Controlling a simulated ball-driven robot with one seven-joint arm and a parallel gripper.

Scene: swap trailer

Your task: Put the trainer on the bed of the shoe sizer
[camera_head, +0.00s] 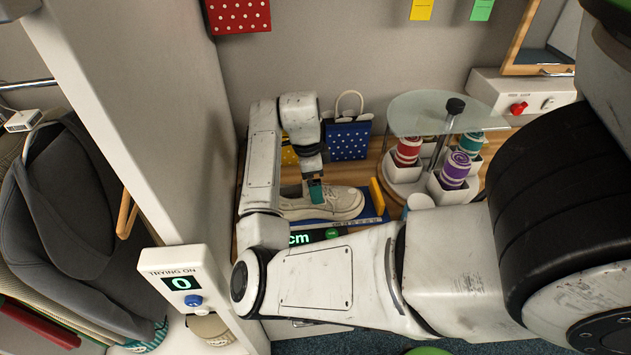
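The trainer (342,204) is a cream laced shoe, lying lengthwise left to right with its toe to the right. It is over the blue bed of the shoe sizer (373,220); whether its sole rests flat there I cannot tell. The sizer has an upright yellow bar (376,196) to the right of the toe and a dark display with green "cm" at the front. My gripper (316,190) points down at the trainer's opening, its green fingertips against the near upper. Whether they grip it is not clear. My arm hides the heel end and the sizer's front.
Behind stand a blue polka-dot bag (348,141) and a yellow one. Right of the sizer are a white cup (420,201) and a glass-topped carousel (432,112) with rolled socks. A white post with a "TRYING ON" counter (181,283) and hanging clothes are at left.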

